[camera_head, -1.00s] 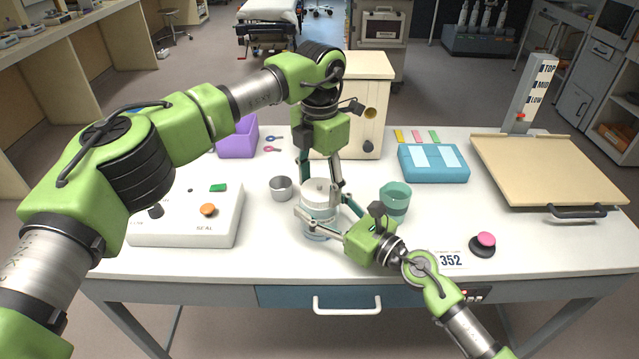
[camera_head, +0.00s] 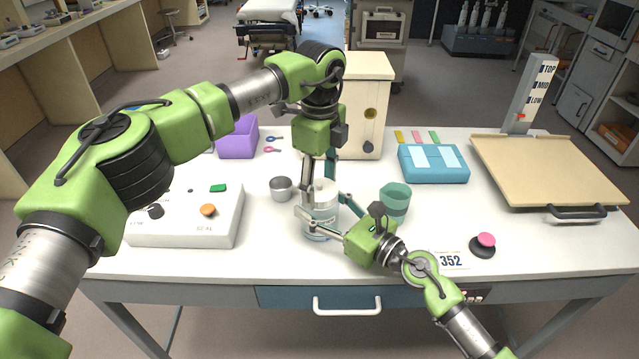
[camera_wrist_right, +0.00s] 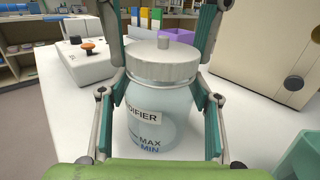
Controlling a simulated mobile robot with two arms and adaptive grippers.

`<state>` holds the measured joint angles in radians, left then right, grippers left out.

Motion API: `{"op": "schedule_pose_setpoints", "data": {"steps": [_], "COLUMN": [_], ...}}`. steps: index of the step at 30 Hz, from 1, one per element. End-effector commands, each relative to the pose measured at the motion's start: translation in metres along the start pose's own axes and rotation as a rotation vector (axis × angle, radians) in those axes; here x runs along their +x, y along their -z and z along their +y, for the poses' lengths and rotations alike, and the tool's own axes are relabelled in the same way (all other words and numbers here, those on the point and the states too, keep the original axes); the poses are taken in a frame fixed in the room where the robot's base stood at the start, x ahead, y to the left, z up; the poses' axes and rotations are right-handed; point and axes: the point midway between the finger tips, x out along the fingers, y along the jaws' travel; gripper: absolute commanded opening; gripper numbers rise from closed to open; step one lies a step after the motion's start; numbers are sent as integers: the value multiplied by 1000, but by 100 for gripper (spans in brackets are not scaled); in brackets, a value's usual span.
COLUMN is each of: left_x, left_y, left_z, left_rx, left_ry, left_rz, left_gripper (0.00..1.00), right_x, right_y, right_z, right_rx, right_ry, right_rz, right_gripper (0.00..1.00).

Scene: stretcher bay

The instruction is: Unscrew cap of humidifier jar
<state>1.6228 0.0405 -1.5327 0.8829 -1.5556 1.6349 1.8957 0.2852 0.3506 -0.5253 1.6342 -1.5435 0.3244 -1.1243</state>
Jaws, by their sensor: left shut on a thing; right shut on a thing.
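The humidifier jar (camera_head: 320,224) stands upright on the white table, with a pale body and a label. In the right wrist view the jar (camera_wrist_right: 160,118) shows its MAX and MIN marks, and its grey-white cap (camera_wrist_right: 162,62) with a small knob sits on top. My left gripper (camera_head: 320,188) comes straight down from above and is shut on the cap, a finger on each side. My right gripper (camera_head: 322,218) reaches in from the front right and is shut around the jar's body. The left fingers partly hide the cap in the head view.
A steel cup (camera_head: 281,189) stands close left of the jar and a green cup (camera_head: 395,203) close right. A white control box (camera_head: 185,222) is at left. A beige cabinet (camera_head: 366,100) stands behind. A blue case (camera_head: 433,163) and a beige board (camera_head: 545,170) are at right.

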Motion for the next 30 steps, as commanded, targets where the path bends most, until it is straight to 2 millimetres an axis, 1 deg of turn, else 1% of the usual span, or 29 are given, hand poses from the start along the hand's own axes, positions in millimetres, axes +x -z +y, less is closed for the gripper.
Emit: {"op": "schedule_pose_setpoints", "data": {"steps": [1,4,23,30], "left_x": [0,0,0,-7], "left_y": [1,1,0,0], "left_z": [0,0,0,0], "left_rx": [-54,-135,-128,-127], "left_ry": [-1,-1,0,0], "left_rz": [1,1,1,1], "left_gripper": [29,29,29,29], "right_x": [0,0,0,0], "right_y": [1,1,2,2], "right_z": [0,0,0,0], "right_rx": [2,2,1,1], "right_ry": [-1,-1,-1,-1], "right_rz": [2,2,2,2], "right_gripper": [0,0,0,0]}}
